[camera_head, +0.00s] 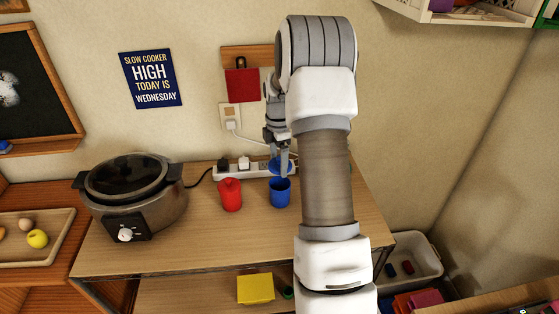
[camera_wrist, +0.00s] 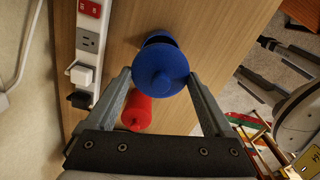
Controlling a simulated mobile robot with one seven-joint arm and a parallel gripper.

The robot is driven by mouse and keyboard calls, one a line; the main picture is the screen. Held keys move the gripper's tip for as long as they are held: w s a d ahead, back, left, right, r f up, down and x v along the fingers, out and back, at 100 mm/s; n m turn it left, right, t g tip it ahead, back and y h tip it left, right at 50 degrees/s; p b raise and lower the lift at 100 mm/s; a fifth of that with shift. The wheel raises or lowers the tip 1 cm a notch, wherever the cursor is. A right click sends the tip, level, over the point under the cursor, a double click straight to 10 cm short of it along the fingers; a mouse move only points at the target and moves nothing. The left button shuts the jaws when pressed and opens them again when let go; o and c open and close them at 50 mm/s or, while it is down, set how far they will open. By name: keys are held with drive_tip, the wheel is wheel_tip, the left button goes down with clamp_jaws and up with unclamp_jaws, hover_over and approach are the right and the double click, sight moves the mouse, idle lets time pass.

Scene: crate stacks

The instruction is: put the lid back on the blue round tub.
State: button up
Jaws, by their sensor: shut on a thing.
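The blue round tub (camera_head: 280,194) stands upright on the wooden table, its open top showing in the head view. My gripper (camera_head: 278,163) is shut on the blue lid (camera_head: 282,166), a round disc with a knob, and holds it above and slightly behind the tub. In the wrist view the lid (camera_wrist: 160,66) lies between my gripper's fingertips (camera_wrist: 160,82). It hides most of the blue tub (camera_wrist: 157,37), whose edge shows beyond it. The lid appears apart from the tub rim.
A red round tub (camera_head: 230,195) stands left of the blue one. A slow cooker (camera_head: 130,195) sits farther left. A white power strip (camera_head: 242,171) with plugs runs along the wall behind. The table front (camera_head: 215,245) is clear.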

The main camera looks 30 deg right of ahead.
drive_tip(key=shift+f+b, duration=1.7)
drive_tip(key=shift+f, duration=1.2)
drive_tip(key=shift+f, duration=0.15)
drive_tip(key=o, duration=1)
drive_tip(key=shift+o, duration=0.2)
drive_tip(key=shift+r+p, duration=2.2)
drive_tip(key=shift+r, duration=1.35)
